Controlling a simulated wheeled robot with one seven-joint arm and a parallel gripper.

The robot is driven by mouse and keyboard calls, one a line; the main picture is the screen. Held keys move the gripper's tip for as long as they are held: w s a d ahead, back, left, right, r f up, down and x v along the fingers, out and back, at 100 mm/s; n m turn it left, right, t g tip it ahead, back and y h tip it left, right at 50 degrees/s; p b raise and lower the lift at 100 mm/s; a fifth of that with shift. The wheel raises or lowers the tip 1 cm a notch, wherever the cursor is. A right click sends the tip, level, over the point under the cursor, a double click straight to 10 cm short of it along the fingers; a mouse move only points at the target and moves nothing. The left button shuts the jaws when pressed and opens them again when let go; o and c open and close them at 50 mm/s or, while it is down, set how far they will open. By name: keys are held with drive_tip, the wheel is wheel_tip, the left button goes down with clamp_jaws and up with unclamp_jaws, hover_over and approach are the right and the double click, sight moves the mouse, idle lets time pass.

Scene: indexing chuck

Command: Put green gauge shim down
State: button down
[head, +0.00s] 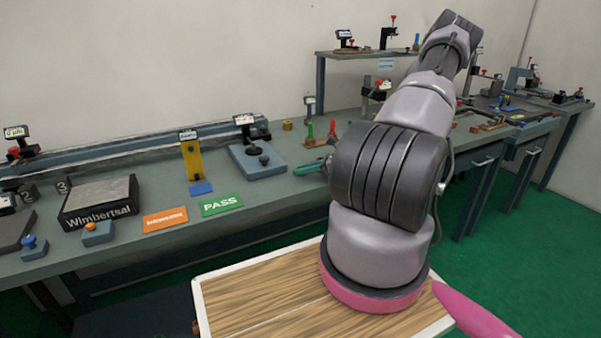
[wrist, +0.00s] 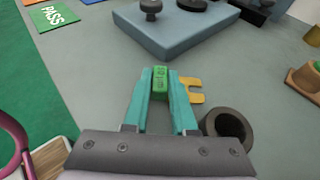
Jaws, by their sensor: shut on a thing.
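My gripper (wrist: 161,75) has two teal fingers shut on the green gauge shim (wrist: 160,83), a small green piece with faint markings between the fingertips in the wrist view. Its lower part is hidden, so I cannot tell whether it touches the bench. In the head view the teal fingers of my gripper (head: 309,168) show just left of my arm, over the bench near the blue-grey plate. I cannot make out the shim there.
A yellow forked piece (wrist: 190,89) is right of the fingers, with a dark ring (wrist: 228,127) close by. The blue-grey plate (wrist: 160,33) with black knobs lies ahead. The green PASS card (head: 221,205) and orange card (head: 165,219) are left. Bare bench surrounds the fingers' left side.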

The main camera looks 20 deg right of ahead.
drive_tip(key=shift+r, duration=0.1)
wheel_tip(320, 180, up, 10)
drive_tip(key=w+a+r+m+t+h, duration=0.2)
drive_tip(key=a+r+m+h, duration=0.1)
drive_tip(key=a+r, duration=0.3)
drive_tip(key=w+a+r+m+t+h, duration=0.1)
drive_tip(key=w+a+r+m+h, duration=0.1)
drive_tip(key=a+r, duration=0.4)
drive_tip(key=shift+w+a+r+m+t+h, duration=0.15)
drive_tip(key=shift+w+r+m+t+h, duration=0.25)
drive_tip(key=shift+w+r+m, duration=0.15)
